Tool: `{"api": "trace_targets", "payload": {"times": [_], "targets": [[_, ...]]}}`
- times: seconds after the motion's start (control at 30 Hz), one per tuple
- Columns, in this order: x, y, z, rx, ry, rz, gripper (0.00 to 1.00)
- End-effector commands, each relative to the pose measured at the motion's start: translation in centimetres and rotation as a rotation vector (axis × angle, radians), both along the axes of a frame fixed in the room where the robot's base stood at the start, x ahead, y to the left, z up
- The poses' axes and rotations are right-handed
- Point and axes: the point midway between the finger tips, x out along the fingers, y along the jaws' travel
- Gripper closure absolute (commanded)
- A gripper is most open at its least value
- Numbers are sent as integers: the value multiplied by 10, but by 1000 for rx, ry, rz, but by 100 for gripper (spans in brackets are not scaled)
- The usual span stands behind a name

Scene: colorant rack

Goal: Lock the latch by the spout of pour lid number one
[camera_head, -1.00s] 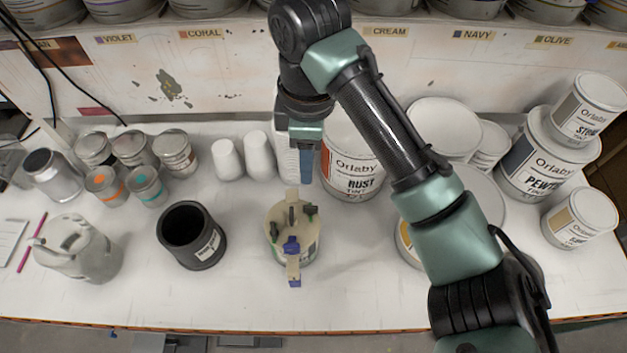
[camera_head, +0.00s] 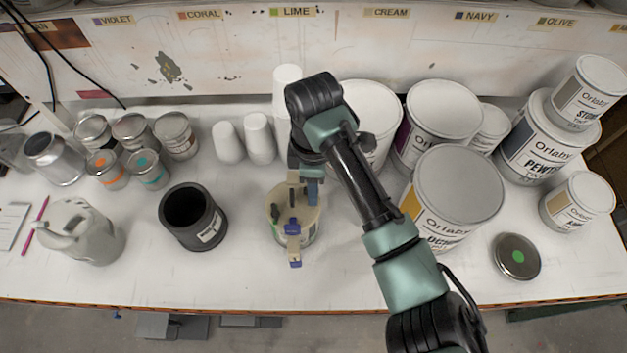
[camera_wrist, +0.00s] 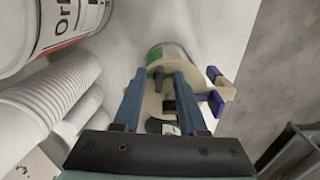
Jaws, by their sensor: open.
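A small can with a beige pour lid (camera_head: 279,198) stands in the middle of the table. The lid has dark upright pieces and a blue piece (camera_head: 292,227) on an arm that juts toward the table's front edge, with a blue tip. The lid also shows in the wrist view (camera_wrist: 150,106), with blue parts (camera_wrist: 214,76) to the right. My gripper (camera_head: 312,190) is just above the lid's back right part. In the wrist view my gripper (camera_wrist: 160,100) is open, with a dark piece (camera_wrist: 168,104) of the lid between its blue fingers. I cannot tell whether they touch it. No lid number is readable.
A black cup (camera_head: 212,235) stands left of the can. White stacked cups (camera_head: 260,140) are behind it. A large white can (camera_head: 450,190) stands to the right under my arm's side. A round lid with a green dot (camera_head: 516,256) lies front right. The table in front is clear.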

Motion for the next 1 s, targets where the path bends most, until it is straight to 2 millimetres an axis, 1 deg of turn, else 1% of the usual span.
{"api": "trace_targets", "payload": {"times": [0.23, 0.37, 0.4, 0.47, 0.83, 1.0], "targets": [[0, 0, -1, 0, 0, 0, 59], [0, 0, -1, 0, 0, 0, 82], [0, 0, -1, 0, 0, 0, 89], [0, 0, -1, 0, 0, 0, 100], [0, 0, 0, 0, 0, -3, 100], [0, 1, 0, 1, 1, -36, 100]]}}
